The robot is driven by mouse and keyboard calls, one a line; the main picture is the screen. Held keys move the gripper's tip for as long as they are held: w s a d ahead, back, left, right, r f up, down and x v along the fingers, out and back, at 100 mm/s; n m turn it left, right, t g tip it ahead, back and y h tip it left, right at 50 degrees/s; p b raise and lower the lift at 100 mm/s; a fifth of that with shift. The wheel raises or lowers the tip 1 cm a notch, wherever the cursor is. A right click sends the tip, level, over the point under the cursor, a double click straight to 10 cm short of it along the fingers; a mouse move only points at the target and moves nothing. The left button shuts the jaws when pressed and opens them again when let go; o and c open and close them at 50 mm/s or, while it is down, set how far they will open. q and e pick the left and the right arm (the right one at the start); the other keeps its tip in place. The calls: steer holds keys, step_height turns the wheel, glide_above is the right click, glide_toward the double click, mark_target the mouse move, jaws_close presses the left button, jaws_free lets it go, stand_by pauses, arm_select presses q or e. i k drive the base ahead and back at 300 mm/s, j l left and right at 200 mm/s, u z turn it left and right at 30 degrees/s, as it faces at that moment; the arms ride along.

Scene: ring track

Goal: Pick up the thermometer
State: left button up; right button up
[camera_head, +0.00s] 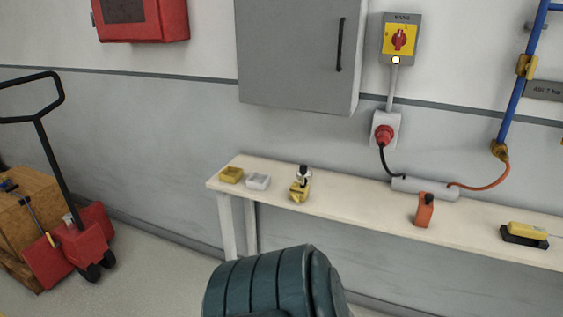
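No object shows clearly as a thermometer at this size. On the long pale table (372,199) stand a yellow device with a black and white top (299,189), an upright orange device with a black top (425,212), and a yellow device (527,230) lying on a black base at the right. I cannot tell which of them, if any, is the thermometer. Neither of my grippers is in view.
A yellow tray (231,175) and a white tray (258,181) sit at the table's left end. A grey cabinet (297,50) and a switch box (400,40) hang above. A red pallet jack (80,240) with a wooden crate (28,222) stands at left.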

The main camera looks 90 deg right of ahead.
mark_target(517, 228)
steer(key=z, duration=4.4)
steer(key=i+l+u, duration=0.1)
steer(key=i+l, duration=0.15)
steer(key=i+l+u, duration=0.25)
steer(key=i+l, duration=0.2)
steer(key=l, duration=0.2)
steer(key=i+l+u, duration=0.15)
steer(key=l, duration=0.2)
steer(key=i+l+u, duration=0.1)
steer(key=l, duration=0.25)
steer(key=i+l+u, duration=0.15)
steer(key=i+l, duration=0.15)
steer(key=i+l+u, duration=0.1)
steer(key=l, duration=0.35)
